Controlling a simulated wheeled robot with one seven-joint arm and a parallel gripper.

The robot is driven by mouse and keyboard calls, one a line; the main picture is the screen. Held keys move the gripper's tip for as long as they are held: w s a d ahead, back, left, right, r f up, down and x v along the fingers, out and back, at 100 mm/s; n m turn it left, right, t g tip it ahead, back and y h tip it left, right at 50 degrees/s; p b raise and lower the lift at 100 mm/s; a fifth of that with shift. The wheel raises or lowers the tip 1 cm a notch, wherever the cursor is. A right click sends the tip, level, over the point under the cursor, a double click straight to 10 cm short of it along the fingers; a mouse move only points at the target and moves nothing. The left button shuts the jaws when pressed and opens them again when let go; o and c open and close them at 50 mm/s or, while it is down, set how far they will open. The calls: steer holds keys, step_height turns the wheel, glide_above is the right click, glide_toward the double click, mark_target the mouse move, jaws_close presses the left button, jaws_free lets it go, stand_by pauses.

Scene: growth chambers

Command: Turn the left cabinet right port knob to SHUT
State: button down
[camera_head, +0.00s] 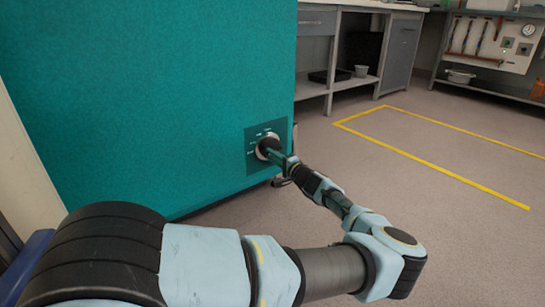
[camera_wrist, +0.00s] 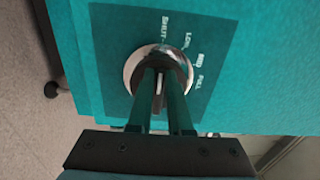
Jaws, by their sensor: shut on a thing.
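The port knob (camera_wrist: 160,84) is a dark knob in a silver ring, on a dark teal label plate (camera_wrist: 108,45) of the teal cabinet. In the wrist view the plate reads SHUT, LOW, MID and FULL in an arc around the knob; MID looks boldest. My gripper (camera_wrist: 161,74) is shut on the knob, one teal finger on each side of its grip bar. The knob's pointer mark is hidden, so I cannot tell which setting it points to. In the head view the knob (camera_head: 268,146) is at the lower right of the cabinet face, with my gripper (camera_head: 277,155) reaching it from the right.
The teal cabinet (camera_head: 170,90) fills the left of the head view. A grey bench (camera_head: 402,45) with an undershelf stands behind it, and a tool board (camera_head: 490,40) is at the far right. The floor on the right is clear, with a yellow outline (camera_head: 440,147).

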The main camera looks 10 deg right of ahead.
steer(key=shift+a, duration=0.1)
steer(key=c, duration=0.8)
jaws_free()
steer(key=shift+c, duration=0.2)
steer(key=p+v, duration=0.3)
steer(key=v, duration=0.8)
steer(key=shift+p, duration=0.3)
steer(key=shift+w, duration=0.15)
